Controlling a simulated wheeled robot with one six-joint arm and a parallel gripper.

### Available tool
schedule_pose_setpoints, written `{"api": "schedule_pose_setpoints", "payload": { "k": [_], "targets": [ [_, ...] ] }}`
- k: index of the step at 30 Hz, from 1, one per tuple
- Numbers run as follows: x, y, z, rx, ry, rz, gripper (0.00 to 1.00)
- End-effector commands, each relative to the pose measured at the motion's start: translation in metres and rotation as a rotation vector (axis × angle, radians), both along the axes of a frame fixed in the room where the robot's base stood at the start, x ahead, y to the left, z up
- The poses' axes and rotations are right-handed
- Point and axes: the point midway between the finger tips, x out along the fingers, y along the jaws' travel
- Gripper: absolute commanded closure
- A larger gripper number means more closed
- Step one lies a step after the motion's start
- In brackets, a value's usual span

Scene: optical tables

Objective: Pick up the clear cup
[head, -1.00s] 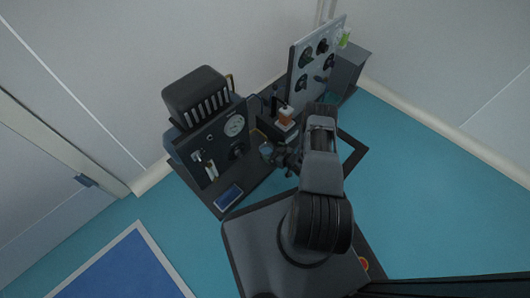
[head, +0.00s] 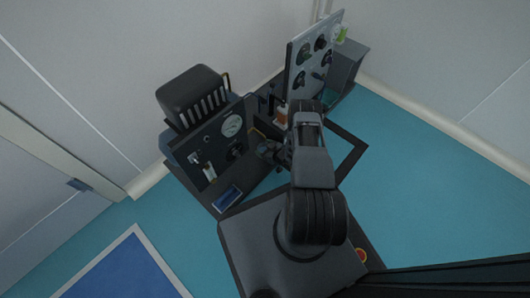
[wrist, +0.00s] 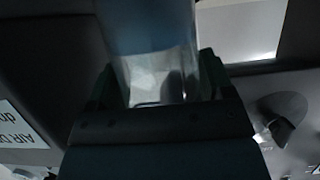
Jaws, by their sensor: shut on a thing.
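The clear cup (wrist: 155,65) shows in the wrist view as a see-through, bluish body between the two fingers. My gripper (wrist: 158,92) is shut on it, with one dark finger on each side. The top of the cup runs out of the picture. In the head view my gripper (head: 268,150) is small and dark, beside the black panel unit, and the cup cannot be made out clearly there.
A black unit with a gauge (head: 232,126) stands to the left of my gripper. A grey panel with several round dials (head: 318,50) stands behind. A sign with letters (wrist: 18,125) shows at the wrist view's left.

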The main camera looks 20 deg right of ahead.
Motion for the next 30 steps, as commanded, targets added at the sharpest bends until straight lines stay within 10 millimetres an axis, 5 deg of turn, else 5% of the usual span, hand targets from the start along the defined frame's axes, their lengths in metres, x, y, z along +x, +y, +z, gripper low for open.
{"api": "schedule_pose_setpoints", "payload": {
  "k": [7, 17, 30],
  "targets": [
    [0.0, -0.002, 0.0, 0.0, 0.0, -0.003, 0.53],
    [0.0, -0.002, 0.005, -0.001, 0.0, -0.004, 0.53],
    [-0.001, 0.001, 0.038, 0.0, 0.001, 0.003, 0.53]
  ]
}}
